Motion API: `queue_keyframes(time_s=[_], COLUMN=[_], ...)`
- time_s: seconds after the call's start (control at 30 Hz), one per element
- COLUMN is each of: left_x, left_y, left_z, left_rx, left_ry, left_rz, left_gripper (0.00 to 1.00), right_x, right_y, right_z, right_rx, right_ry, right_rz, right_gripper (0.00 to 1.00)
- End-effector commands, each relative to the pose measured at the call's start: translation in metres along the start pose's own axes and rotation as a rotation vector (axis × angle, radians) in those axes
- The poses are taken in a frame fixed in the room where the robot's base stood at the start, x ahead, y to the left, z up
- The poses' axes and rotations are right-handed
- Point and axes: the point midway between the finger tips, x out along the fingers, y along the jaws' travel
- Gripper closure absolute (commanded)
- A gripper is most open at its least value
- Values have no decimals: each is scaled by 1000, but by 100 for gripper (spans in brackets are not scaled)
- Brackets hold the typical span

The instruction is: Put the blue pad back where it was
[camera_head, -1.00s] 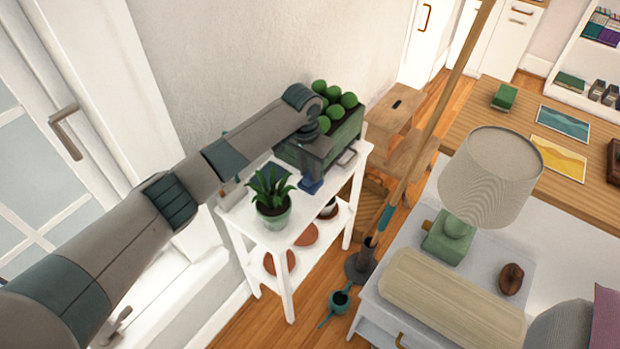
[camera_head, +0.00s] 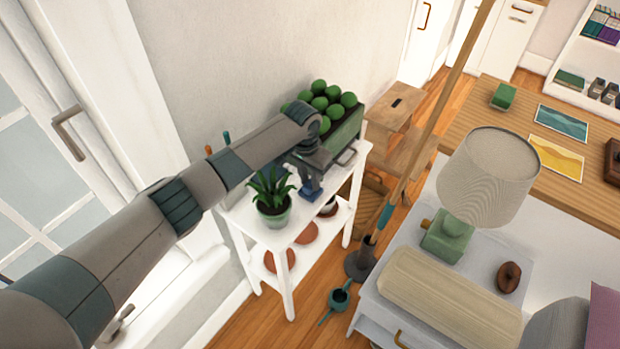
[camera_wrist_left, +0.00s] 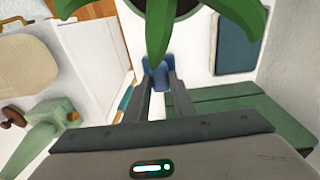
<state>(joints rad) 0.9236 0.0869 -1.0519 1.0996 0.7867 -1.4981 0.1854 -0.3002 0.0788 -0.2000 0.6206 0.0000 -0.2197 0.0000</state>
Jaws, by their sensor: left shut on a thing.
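My left gripper (camera_head: 312,186) is shut on a small blue pad (camera_head: 311,194), over the front right part of the white plant stand (camera_head: 283,238). In the left wrist view the blue pad (camera_wrist_left: 157,66) sits between the fingertips (camera_wrist_left: 157,84), partly covered by plant leaves. I cannot tell whether it touches the stand top. A flat dark blue mat (camera_wrist_left: 237,40) lies on the white top in the wrist view; my arm hides it in the head view. My right gripper is not in view.
A potted plant (camera_head: 272,197) stands left of my gripper. A green planter (camera_head: 345,131) with round green plants is behind it. A wooden stool (camera_head: 393,110), a tall pole (camera_head: 440,110) and a bedside table with a lamp (camera_head: 490,175) are to the right.

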Motion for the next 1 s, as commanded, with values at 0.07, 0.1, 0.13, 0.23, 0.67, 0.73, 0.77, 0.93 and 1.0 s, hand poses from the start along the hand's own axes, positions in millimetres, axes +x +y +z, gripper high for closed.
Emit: queue_keyframes(time_s=[0.07,0.1,0.13,0.23,0.67,0.73,0.77,0.93,1.0], left_x=[2,2,2,2,-9,-16,-20,-47,-60], left_y=[0,0,0,0,0,0,0,0,0], left_z=[0,0,0,0,0,0,0,-1,-1], left_rx=[0,0,0,0,-1,-1,-1,1,1], left_ry=[0,0,0,0,1,1,1,3,3], left_rz=[1,1,1,0,1,1,1,1,1], left_gripper=[75,66,59,59,59,59,59,59,59], right_x=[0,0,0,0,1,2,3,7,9], right_y=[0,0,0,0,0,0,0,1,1], right_z=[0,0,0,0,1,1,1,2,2], right_rx=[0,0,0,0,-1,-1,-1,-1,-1], right_ry=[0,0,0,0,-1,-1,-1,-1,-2], right_rz=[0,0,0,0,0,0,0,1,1], right_gripper=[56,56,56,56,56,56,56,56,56])
